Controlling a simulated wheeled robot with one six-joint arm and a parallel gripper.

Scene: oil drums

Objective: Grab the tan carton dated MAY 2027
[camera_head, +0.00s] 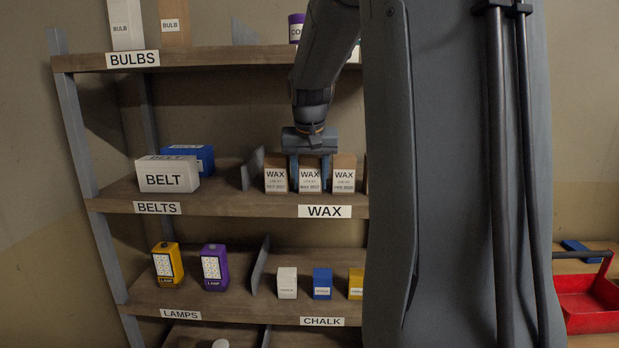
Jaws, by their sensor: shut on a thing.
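Three tan wax cartons stand side by side on the middle shelf, above the WAX label. The middle carton (310,178) has a small date line that seems to read MAY 2027. The left carton (276,179) and the right carton (343,176) carry dates too small to read surely. My gripper (310,180) reaches down from above and is shut on the middle carton, with one finger at each side of it. The carton stands upright, level with its neighbours. A further tan edge at the right is mostly hidden behind my arm.
A grey divider (253,168) stands left of the cartons, with white and blue belt boxes (168,176) beyond it. The BULBS shelf (200,57) is above. Lamps and chalk boxes stand below. A red tray (590,300) is at the lower right.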

